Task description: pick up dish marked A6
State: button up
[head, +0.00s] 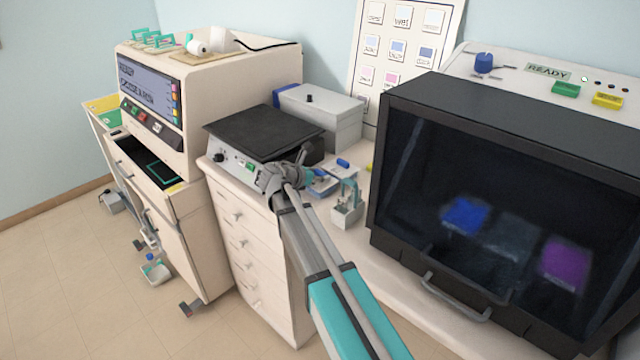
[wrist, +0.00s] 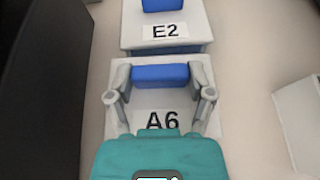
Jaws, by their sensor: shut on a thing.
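The dish marked A6 (wrist: 160,100) is a pale dish with a blue grip block (wrist: 160,75) on top, in the middle of the wrist view. My gripper (wrist: 160,82) has one grey finger at each side of the blue block and is shut on the dish. The teal gripper body covers the lower edge of the dish. In the head view my gripper (head: 312,180) is over the counter beside the black-topped device, with pale and blue dish parts next to it. A second dish marked E2 (wrist: 165,32) sits just beyond A6.
A small rack with a teal handle (head: 347,212) stands right of my gripper. The large dark-windowed cabinet (head: 500,200) stands close on the right. The black-topped device (head: 262,130) is on the left, with a grey box (head: 325,118) behind it.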

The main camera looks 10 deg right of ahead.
aim_at(319, 172)
jog(key=shift+r, duration=0.1)
notch_tip(319, 172, up, 10)
jog(key=p, duration=1)
dwell(0.7)
